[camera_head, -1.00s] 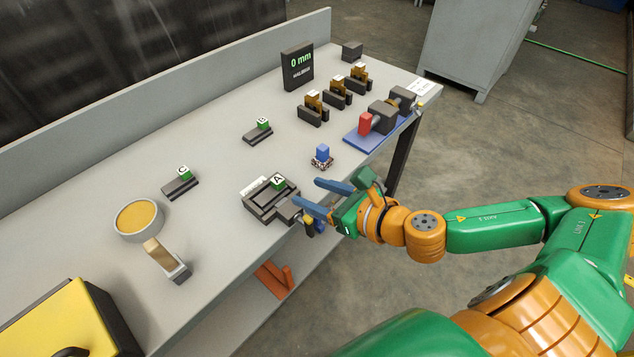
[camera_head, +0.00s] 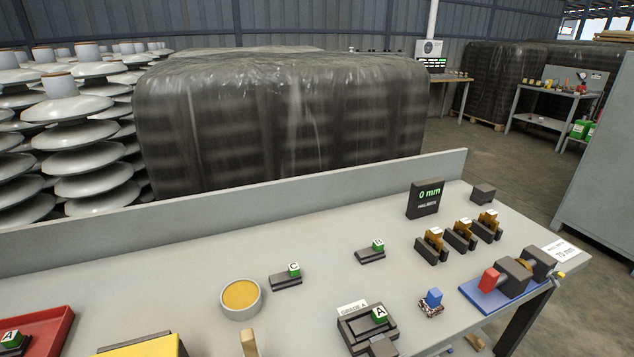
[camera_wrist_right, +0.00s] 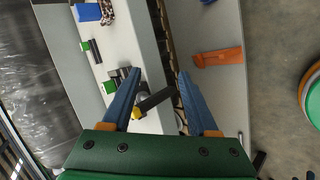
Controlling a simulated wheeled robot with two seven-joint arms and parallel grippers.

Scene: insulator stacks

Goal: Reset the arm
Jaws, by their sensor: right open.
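My right gripper (camera_wrist_right: 158,75) is open in the right wrist view, its two blue fingers apart with nothing held between them. It points past the edge of the grey bench (camera_wrist_right: 65,62); a dark bar (camera_wrist_right: 155,100) and a small yellow part (camera_wrist_right: 137,113) show near its left finger. Neither my right arm nor my left arm shows in the head view. The dark fixture with the block marked A (camera_head: 379,314) is at the front of the bench in the head view.
On the bench (camera_head: 330,270) stand a yellow-filled dish (camera_head: 241,297), blocks C (camera_head: 293,270) and B (camera_head: 378,245), a blue block (camera_head: 433,297) and a dark 0 mm display (camera_head: 425,198). An orange part (camera_wrist_right: 217,57) lies below the bench top.

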